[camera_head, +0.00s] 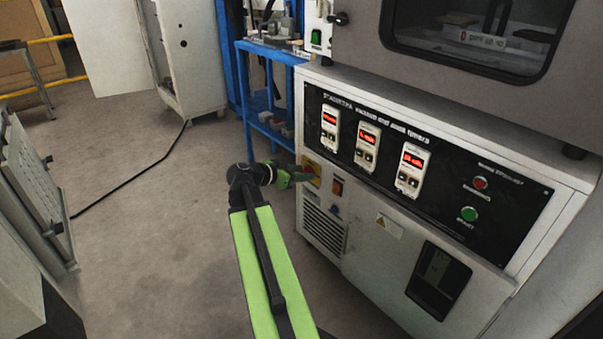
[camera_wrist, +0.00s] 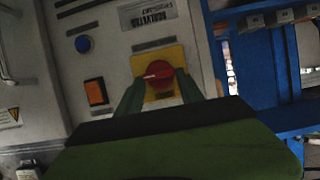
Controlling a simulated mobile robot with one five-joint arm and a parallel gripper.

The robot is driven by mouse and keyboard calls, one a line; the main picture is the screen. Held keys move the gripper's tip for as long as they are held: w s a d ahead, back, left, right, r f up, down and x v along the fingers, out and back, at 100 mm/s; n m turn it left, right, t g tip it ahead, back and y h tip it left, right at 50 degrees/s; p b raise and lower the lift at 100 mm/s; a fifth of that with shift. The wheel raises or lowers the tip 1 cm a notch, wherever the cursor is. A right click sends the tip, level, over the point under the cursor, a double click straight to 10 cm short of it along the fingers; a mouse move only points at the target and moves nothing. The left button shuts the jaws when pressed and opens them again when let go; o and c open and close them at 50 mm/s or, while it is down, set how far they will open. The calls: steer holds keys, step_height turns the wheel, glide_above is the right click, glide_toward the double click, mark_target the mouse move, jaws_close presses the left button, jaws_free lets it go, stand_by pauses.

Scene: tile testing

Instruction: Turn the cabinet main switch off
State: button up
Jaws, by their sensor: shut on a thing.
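The main switch is a red rotary knob on a yellow plate, on the front of the white cabinet (camera_head: 370,240). In the wrist view the red knob (camera_wrist: 158,75) sits between my two green fingers, with its yellow plate (camera_wrist: 175,54) behind it. My gripper (camera_head: 305,176) is shut on the knob at the cabinet's left front. In the head view the yellow plate (camera_head: 312,168) shows partly behind my gripper, and the knob is mostly hidden there. A pale mark on the knob lies about level in the wrist view.
An orange rocker switch (camera_wrist: 96,92) and a blue button (camera_wrist: 82,44) sit beside the plate. The black panel (camera_head: 450,195) above has lit red displays. A blue rack (camera_head: 270,125) stands behind the cabinet's left side. Grey floor (camera_head: 150,240) is open at left, crossed by a black cable.

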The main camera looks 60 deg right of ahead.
steer(key=n+g+b, duration=0.1)
steer(key=n, duration=0.1)
steer(key=n+g+b, duration=0.1)
steer(key=n+g, duration=0.1)
steer(key=w+n+g+b, duration=0.1)
steer(key=n+b, duration=0.1)
steer(key=n, duration=0.1)
steer(key=shift+f+g+y, duration=0.3)
steer(key=shift+f+g, duration=0.1)
stand_by(0.3)
stand_by(0.3)
steer(key=o, duration=1.4)
steer(key=shift+w+r, duration=0.1)
